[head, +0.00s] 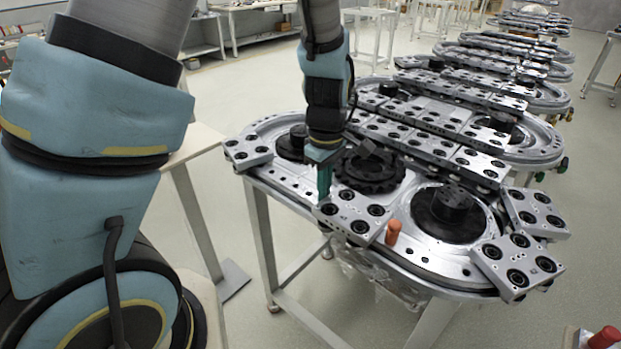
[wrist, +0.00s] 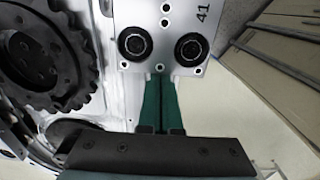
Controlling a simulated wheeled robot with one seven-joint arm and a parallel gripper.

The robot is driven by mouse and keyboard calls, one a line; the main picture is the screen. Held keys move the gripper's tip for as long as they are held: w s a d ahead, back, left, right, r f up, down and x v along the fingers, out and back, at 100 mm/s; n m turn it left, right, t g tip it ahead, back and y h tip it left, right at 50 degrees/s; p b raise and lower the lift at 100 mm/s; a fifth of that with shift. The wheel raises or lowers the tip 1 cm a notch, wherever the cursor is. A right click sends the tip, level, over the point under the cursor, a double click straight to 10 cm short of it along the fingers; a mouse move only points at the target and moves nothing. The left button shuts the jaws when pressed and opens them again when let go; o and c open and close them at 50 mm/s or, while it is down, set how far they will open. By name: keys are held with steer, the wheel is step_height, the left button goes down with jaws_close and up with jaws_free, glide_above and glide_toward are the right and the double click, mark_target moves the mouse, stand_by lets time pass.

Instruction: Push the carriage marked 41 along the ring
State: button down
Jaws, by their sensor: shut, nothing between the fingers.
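The carriage marked 41 (wrist: 165,25) is a grey metal block with black round inserts. In the head view this carriage (head: 352,218) sits on the near straight side of the ring track (head: 420,262). My gripper (head: 323,192) points down at the left end of the carriage, its teal fingers shut and empty. In the wrist view my gripper (wrist: 161,100) has its fingers side by side at the carriage's edge, between the two nearest inserts. The fingertips meet or nearly meet that edge; exact contact cannot be told. The 41 is readable only in the wrist view.
An orange peg (head: 393,232) stands by the carriage's right end. Two more carriages (head: 517,262) (head: 535,212) sit at the right bend, another (head: 248,150) at the left bend. A toothed wheel (head: 372,172) lies inside the ring. More ring tracks (head: 535,95) stretch behind.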

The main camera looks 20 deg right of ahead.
steer(key=shift+s+d, duration=0.15)
steer(key=shift+s, duration=0.15)
steer(key=shift+w, duration=0.1)
steer(key=shift+w, duration=0.25)
steer(key=w+a, duration=0.1)
steer(key=w+a+r, duration=0.1)
steer(key=w, duration=0.1)
steer(key=shift+w, duration=0.1)
step_height(320, 180, up, 9)
steer(key=b, duration=0.2)
steer(key=a+f+m+t, duration=0.1)
steer(key=a+m, duration=0.6)
steer(key=a, duration=2)
steer(key=shift+w+f+t, duration=0.3)
steer(key=shift+w+f, duration=0.15)
